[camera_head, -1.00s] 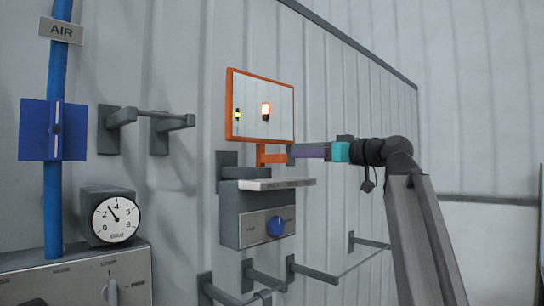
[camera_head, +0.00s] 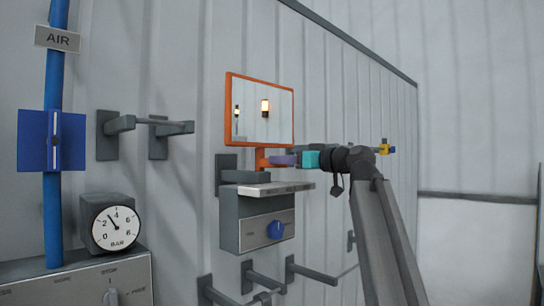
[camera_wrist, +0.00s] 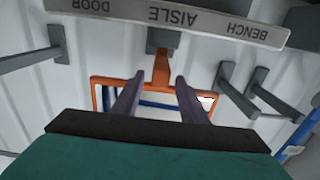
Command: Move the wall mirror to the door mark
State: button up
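The wall mirror (camera_head: 262,112) has an orange frame and stands on an orange stem (camera_head: 262,158) above a grey wall bracket. In the wrist view, upside down, the mirror frame (camera_wrist: 97,98) lies beyond my fingers, and the orange stem (camera_wrist: 162,70) lines up between them. A plate (camera_wrist: 170,14) reads DOOR, AISLE and BENCH; the stem lines up roughly with AISLE. My gripper (camera_wrist: 158,92) has two purple fingers spread apart with nothing clearly held. In the head view my gripper (camera_head: 283,160) is right beside the stem; contact cannot be told.
A grey box with a blue knob (camera_head: 276,229) sits below the plate. Grey hooks and rails (camera_head: 150,124) project from the wall at left and below. A pressure gauge (camera_head: 114,226) and a blue AIR pipe (camera_head: 54,90) stand at far left. Open space lies at right.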

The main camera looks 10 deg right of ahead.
jog(key=shift+p+x, duration=0.9)
jog(key=shift+x, duration=1.8)
jog(key=shift+c, duration=0.4)
grip_shut()
